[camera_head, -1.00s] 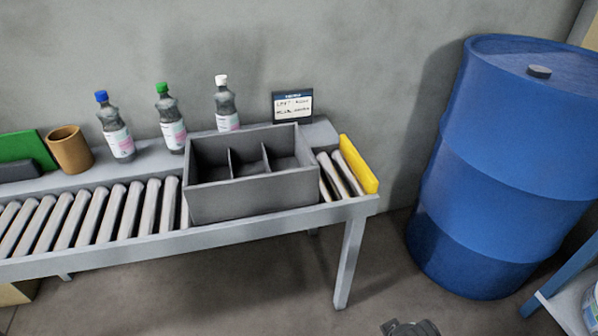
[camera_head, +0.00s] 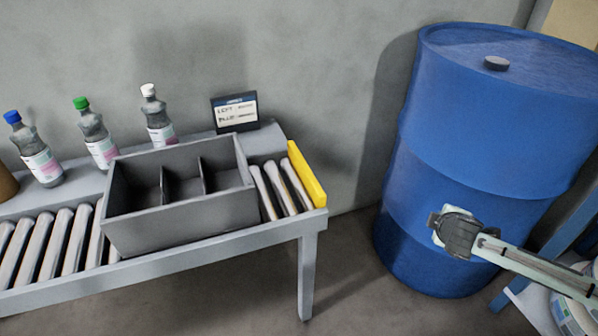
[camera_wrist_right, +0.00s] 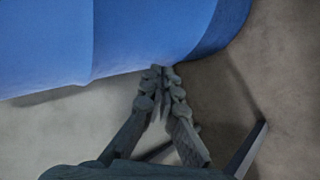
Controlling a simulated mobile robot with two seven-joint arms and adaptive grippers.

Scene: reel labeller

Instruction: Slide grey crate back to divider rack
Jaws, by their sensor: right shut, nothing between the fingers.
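The grey crate (camera_head: 185,218) sits on the roller conveyor (camera_head: 60,245) in the head view. It is open-topped, empty, and split by two dividers into three compartments. A few bare rollers (camera_head: 280,188) show between it and the yellow end stop (camera_head: 307,175). I cannot pick out a separate divider rack. My right gripper (camera_head: 436,228) is in front of the blue drum, well right of the crate and apart from it. In the right wrist view its fingers (camera_wrist_right: 163,72) are together and empty, with the drum beyond. My left gripper is in neither current view.
The large blue drum (camera_head: 480,110) stands right of the conveyor. Bottles with blue (camera_head: 40,155), green (camera_head: 95,140) and white caps (camera_head: 157,120) stand behind the crate, with a small sign (camera_head: 235,113) beside them. Floor shows between conveyor leg and drum.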

